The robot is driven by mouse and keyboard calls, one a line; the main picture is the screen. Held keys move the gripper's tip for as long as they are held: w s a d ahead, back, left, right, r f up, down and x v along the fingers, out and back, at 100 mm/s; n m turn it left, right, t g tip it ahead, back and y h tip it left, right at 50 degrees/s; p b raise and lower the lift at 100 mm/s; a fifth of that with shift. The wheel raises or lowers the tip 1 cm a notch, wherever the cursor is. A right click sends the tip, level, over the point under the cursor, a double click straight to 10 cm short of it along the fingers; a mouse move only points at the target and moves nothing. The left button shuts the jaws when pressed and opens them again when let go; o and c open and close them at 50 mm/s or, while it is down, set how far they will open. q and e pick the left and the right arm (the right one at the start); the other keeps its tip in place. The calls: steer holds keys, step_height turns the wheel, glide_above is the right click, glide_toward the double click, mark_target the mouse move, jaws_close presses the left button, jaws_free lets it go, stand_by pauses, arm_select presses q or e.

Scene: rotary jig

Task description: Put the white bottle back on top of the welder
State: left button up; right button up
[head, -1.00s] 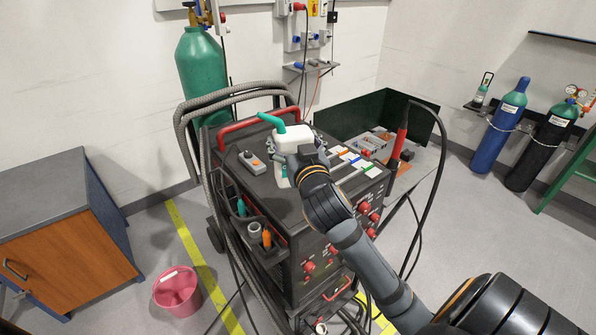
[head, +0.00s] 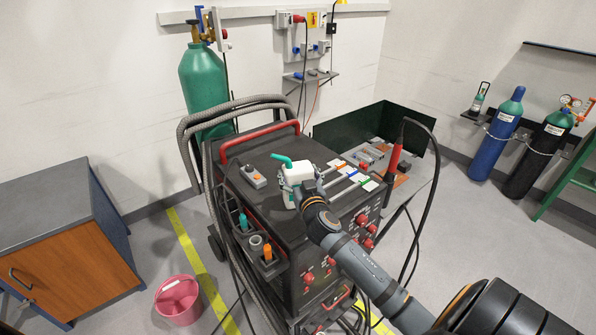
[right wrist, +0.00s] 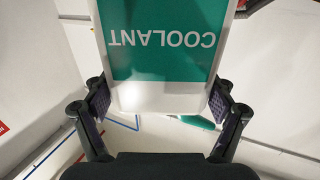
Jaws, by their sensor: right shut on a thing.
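The white bottle (head: 297,171) has a teal spout and stands upright over the dark top of the welder (head: 245,160), towards its right side. I cannot tell whether its base touches the top. My right gripper (head: 304,187) is shut on the bottle from the front. In the right wrist view the bottle (right wrist: 162,98) sits between both finger pads, its green COOLANT label upside down in the picture. The fingers partly hide the bottle in the head view. My left gripper is not in view.
A red handle (head: 258,138) rises at the back. A side holder (head: 256,247) carries tools. A pink bucket (head: 178,301) stands on the floor.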

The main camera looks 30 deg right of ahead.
steer(key=shift+b, duration=0.3)
steer(key=o, duration=1.7)
steer(key=shift+r, duration=0.1)
steer(key=shift+s+a+f, duration=0.15)
steer(key=shift+s+f, duration=0.05)
steer(key=shift+s, duration=0.1)
steer(key=b+v, duration=0.2)
steer(key=v, duration=0.3)
steer(key=b+v, duration=0.1)
steer(key=v, duration=0.5)
steer(key=shift+s+a+r+b, duration=0.1)
steer(key=shift+s+r+b, duration=0.15)
steer(key=shift+b, duration=0.1)
